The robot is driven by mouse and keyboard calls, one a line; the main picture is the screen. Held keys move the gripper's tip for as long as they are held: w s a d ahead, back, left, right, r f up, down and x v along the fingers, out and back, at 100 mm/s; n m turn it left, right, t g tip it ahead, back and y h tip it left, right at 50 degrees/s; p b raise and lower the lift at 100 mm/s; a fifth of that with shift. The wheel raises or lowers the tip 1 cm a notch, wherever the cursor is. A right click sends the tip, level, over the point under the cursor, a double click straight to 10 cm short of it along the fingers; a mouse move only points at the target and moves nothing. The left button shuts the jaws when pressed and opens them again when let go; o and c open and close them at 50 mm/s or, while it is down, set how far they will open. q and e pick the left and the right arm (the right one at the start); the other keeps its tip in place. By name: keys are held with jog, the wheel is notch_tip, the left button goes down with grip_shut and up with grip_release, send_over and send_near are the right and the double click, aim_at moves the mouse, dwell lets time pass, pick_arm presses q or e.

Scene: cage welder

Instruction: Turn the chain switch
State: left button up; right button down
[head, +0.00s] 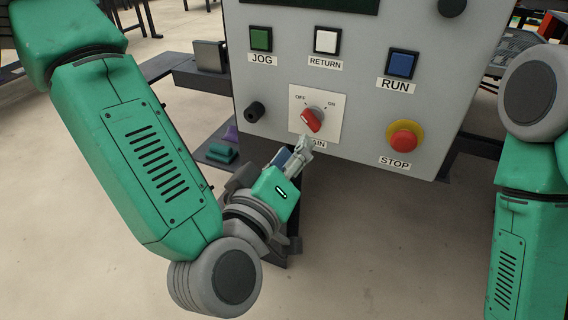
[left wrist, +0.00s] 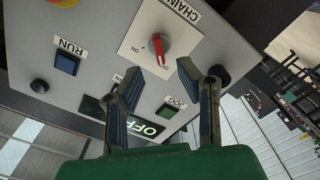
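The chain switch (head: 312,120) is a red-handled rotary knob on a white plate marked OFF and ON, on the front of a grey control panel. My left gripper (head: 304,146) is just below the knob in the head view and partly covers the CHAIN label. Its two fingers (left wrist: 167,82) are spread apart with nothing between them. My right gripper is out of view.
The grey panel (head: 365,125) also carries a green JOG button (head: 261,39), a white RETURN button (head: 326,41), a blue RUN button (head: 401,64) and a red STOP button (head: 404,138). A black knob (head: 254,111) sticks out left of the switch.

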pick_arm(q)
jog(key=v, duration=0.4)
dwell(0.3)
jog(key=s+a+f+m+g+y+p, duration=0.1)
jog(key=s+a+f+m+g+p, duration=0.2)
jog(key=f, duration=0.5)
jog(key=a+f+m+g+p, duration=0.1)
jog(key=a+f+g, duration=0.2)
jog(key=f+g, duration=0.35)
jog(key=s+a+f+m+g+y+p, duration=0.1)
jog(key=s+a+f+g+y, duration=0.1)
jog(key=s+a+f, duration=0.4)
jog(key=s+a+f+m+g+y+p, duration=0.1)
jog(key=s+a+f+g+y+p, duration=0.1)
jog(key=s+a+f+g, duration=0.3)
jog(key=s+a+f, duration=0.1)
jog(key=s+a, duration=0.3)
jog(key=a, duration=0.3)
jog(key=shift+s+a+f+y+p, duration=0.2)
jog(key=shift+a+f+y+p, duration=0.05)
jog(key=shift+a+y+p, duration=0.1)
jog(key=shift+w, duration=0.1)
